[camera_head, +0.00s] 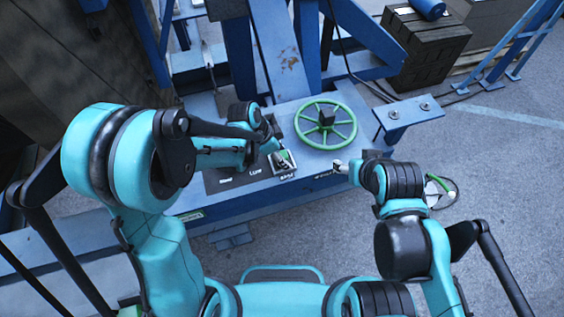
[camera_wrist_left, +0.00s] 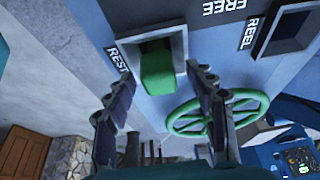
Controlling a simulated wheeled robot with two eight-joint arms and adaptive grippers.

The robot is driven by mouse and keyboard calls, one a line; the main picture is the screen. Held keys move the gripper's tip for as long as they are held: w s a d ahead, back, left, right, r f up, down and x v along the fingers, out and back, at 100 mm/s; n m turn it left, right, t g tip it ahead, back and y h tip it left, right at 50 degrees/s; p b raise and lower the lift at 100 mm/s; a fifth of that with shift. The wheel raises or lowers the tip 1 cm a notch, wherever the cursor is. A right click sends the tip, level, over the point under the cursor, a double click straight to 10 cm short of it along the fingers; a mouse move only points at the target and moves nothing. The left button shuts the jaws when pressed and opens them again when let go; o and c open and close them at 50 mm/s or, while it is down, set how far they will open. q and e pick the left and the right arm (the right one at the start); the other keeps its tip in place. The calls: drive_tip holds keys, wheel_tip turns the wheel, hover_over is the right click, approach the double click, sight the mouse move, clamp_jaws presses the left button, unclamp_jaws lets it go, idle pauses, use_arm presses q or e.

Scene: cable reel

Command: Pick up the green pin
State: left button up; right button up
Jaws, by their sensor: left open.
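The green pin (camera_wrist_left: 157,72) sits in a grey-framed socket (camera_wrist_left: 150,42) beside the word REST, in the left wrist view. It also shows small in the head view (camera_head: 284,155), partly covered by my left gripper. My left gripper (camera_wrist_left: 158,86) is open, with its fingers on either side of the pin in the picture. I cannot tell whether they touch it. In the head view my left gripper (camera_head: 275,143) is over the panel (camera_head: 223,180). My right gripper (camera_head: 341,166) is right of the pin, its jaws too small to read.
A green handwheel (camera_head: 326,123) stands on the blue base right of the panel. A second socket (camera_wrist_left: 290,30), labelled REEL, is at the wrist view's upper right. A blue bracket (camera_head: 408,112) juts out at the right. Open floor (camera_head: 500,190) lies beyond it.

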use_arm(q)
drive_tip(key=shift+c, duration=0.3)
clamp_jaws()
drive_tip(key=shift+r, duration=0.15)
wheel_tip(320, 180, up, 29)
drive_tip(key=p, duration=1)
idle(0.6)
